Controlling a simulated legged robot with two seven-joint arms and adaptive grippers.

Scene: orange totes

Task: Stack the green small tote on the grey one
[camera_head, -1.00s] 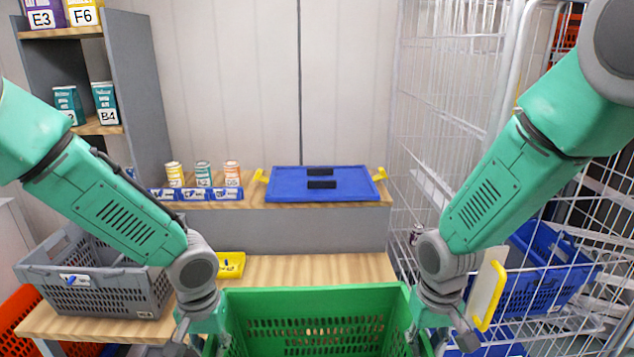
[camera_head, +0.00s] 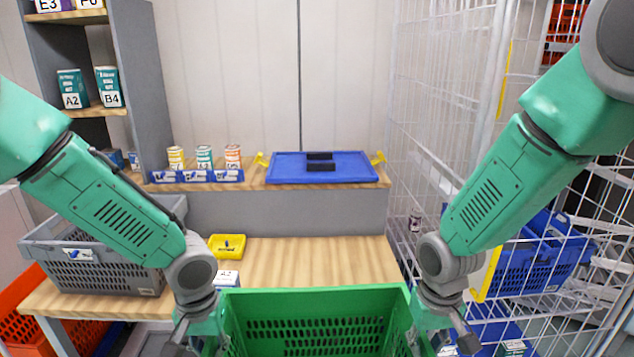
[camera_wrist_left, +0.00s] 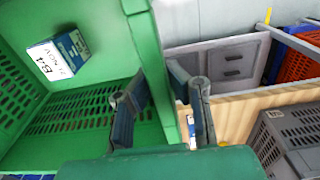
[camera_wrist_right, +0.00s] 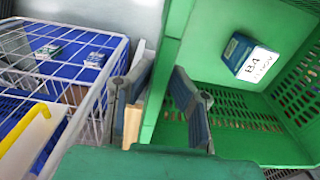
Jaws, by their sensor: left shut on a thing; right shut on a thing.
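The green small tote (camera_head: 310,302) is at the bottom middle of the head view, held between my two arms. My left gripper (camera_head: 196,340) is shut on its left wall, and my right gripper (camera_head: 440,335) is shut on its right wall. Both wrist views show the fingers of the left gripper (camera_wrist_left: 160,100) and the right gripper (camera_wrist_right: 158,95) around the tote walls. A blue and white B4 box (camera_wrist_left: 58,55) lies inside the green tote. The grey tote (camera_head: 100,273) stands on the left end of the wooden bench, partly hidden by my left arm.
The wooden bench (camera_head: 320,260) is mostly bare right of the grey tote, with a small yellow bin (camera_head: 227,246) on it. A blue lid (camera_head: 320,170) lies on the shelf behind. A wire cage (camera_head: 440,130) with blue totes stands at right.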

